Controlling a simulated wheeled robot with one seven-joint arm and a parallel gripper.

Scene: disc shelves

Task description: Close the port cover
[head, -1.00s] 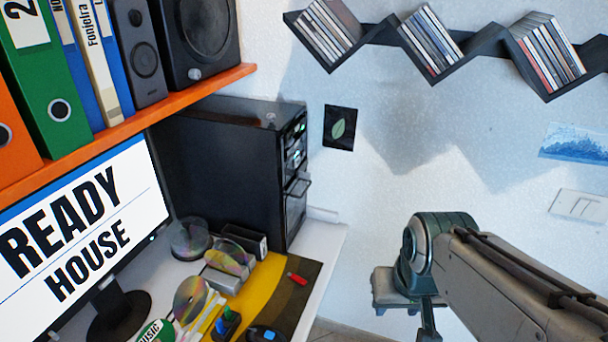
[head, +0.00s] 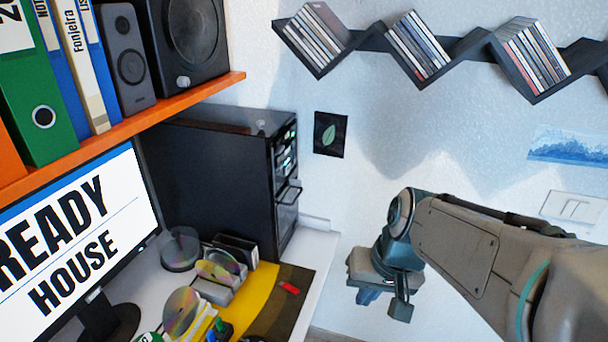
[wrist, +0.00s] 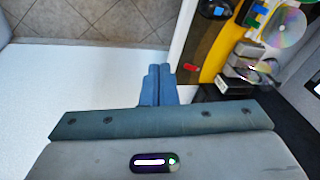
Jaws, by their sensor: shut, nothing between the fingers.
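The black computer tower (head: 225,170) stands on the desk at the back. Its narrow front faces right, with small green and white lit details in the upper part. A small flap-like part (head: 291,191) sticks out from the front at mid height; it may be the port cover, but it is too small to tell for sure. My gripper (head: 368,297) is in open space to the right of the tower and below it, apart from it and pointing down. In the wrist view its blue fingers (wrist: 158,70) are together and empty. The cover is not clearly seen there.
The desk holds a monitor (head: 75,230), clear disc cases and loose discs (head: 180,310), and a red USB stick (head: 290,288). An orange shelf (head: 130,125) overhangs the tower's left. A zigzag disc shelf (head: 455,50) hangs high on the wall. Space right of the desk is free.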

